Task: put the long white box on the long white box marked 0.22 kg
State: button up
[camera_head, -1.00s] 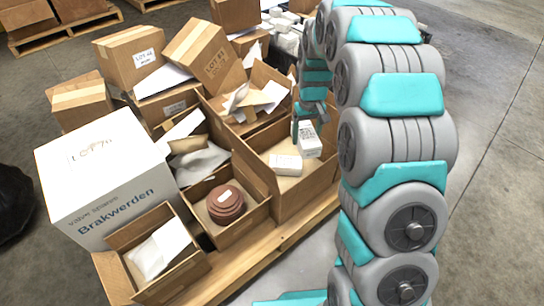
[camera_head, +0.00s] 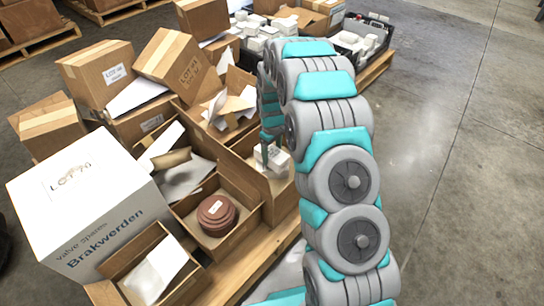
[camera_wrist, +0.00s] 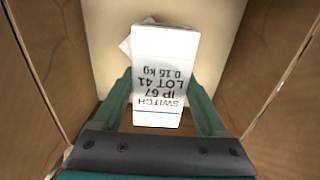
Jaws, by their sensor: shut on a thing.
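My gripper (camera_wrist: 160,98) is shut on a long white box (camera_wrist: 160,65) printed SWITCH, IP 67, LOT 41, 0.15 kg. The held box hangs inside an open cardboard box (camera_wrist: 50,60), with brown walls on both sides. A corner of another white thing (camera_wrist: 125,46) shows behind the held box; most of it is hidden and no 0.22 kg mark is readable. I cannot tell whether the two touch. In the head view, white box surfaces (camera_head: 279,165) show below my gripper, partly covered by my arm.
A neighbouring carton holds brown round discs (camera_head: 217,212). A large white Brakwerden box (camera_head: 85,205) stands at the left. Cartons, loose paper and a bin of white boxes (camera_head: 362,38) crowd the back. Open concrete floor lies at the right.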

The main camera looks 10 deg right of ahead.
jog(key=shift+f, duration=0.95)
jog(key=shift+f, duration=0.15)
jog(key=o, duration=1.6)
